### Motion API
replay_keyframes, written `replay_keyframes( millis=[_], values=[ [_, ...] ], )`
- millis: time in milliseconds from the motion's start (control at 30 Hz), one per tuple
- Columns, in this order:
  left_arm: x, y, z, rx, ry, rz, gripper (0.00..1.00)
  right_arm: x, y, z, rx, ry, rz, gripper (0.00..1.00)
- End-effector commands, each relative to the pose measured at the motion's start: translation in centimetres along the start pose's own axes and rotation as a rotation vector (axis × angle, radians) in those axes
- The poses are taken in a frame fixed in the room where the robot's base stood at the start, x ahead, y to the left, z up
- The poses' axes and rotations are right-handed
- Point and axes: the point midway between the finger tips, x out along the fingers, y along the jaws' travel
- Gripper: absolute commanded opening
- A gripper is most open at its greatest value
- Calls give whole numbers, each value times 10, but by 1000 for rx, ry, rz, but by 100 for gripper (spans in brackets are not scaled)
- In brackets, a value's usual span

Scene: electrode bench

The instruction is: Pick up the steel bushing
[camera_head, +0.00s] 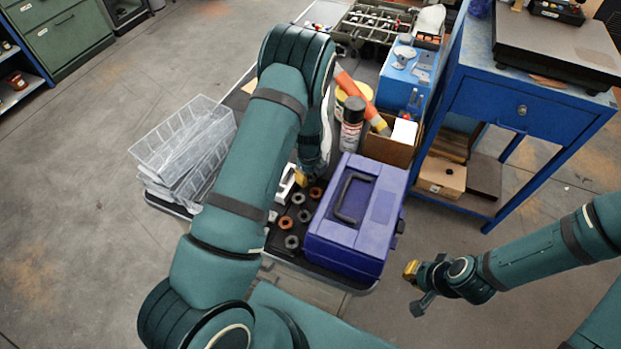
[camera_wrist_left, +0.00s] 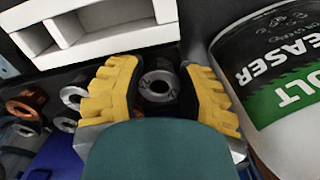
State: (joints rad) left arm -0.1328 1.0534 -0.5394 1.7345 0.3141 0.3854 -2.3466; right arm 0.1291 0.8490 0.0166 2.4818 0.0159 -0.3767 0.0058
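A grey steel bushing (camera_wrist_left: 158,85) stands between the two yellow fingers of my left gripper (camera_wrist_left: 160,92) in the left wrist view. The fingers are apart on either side of it, with narrow dark gaps; contact is not clear. In the head view my left gripper (camera_head: 305,176) is low at the far end of the dark tray (camera_head: 277,243), and it hides that bushing. Other steel bushings (camera_head: 292,241) and copper-coloured rings (camera_head: 286,222) lie on the tray nearby. My right gripper (camera_head: 414,287) is open and empty above the floor at the right.
A purple toolbox (camera_head: 373,215) stands right of the bushings. A labelled container (camera_wrist_left: 275,85) is close to the right finger, and a white slotted block (camera_wrist_left: 95,35) lies behind. Clear plastic trays (camera_head: 185,145) are stacked at left. A blue workbench (camera_head: 520,105) stands at right.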

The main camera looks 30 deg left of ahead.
Motion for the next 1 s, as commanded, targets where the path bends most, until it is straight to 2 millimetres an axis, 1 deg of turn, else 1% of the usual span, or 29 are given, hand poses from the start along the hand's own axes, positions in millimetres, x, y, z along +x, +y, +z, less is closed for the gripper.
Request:
replay_keyframes(
  millis=[33, 67, 367, 467, 567, 667, 767, 967, 1000],
  values=[
    [0, 0, 0, 0, 0, 0, 6, 0, 0, 0, 0, 0, 0, 0],
    [0, 0, 0, 0, 0, 0, 0, 0, 0, 0, 0, 0, 0, 0],
    [-1, 0, 0, 0, 0, -1, 0, 0, 0, 0, 0, 0, 0, 0],
    [-5, 0, 0, 0, 0, -1, 0, 0, 0, 0, 0, 0, 0, 0],
    [-12, -1, 0, 1, 0, -2, 0, -1, 0, 0, 0, 0, 0, 0],
    [-25, -1, 0, -1, 0, -3, 0, -2, -1, 0, 0, 0, 0, 0],
    [-42, -1, 0, 0, 0, -4, 0, -4, -1, 0, 0, 0, -1, 0],
    [-83, -1, 0, 0, -1, -5, 0, -8, -3, -1, 0, 0, -2, 0],
    [-93, -1, 0, 1, -1, -5, 0, -9, -3, -1, 0, 0, -2, 0]
  ],
)
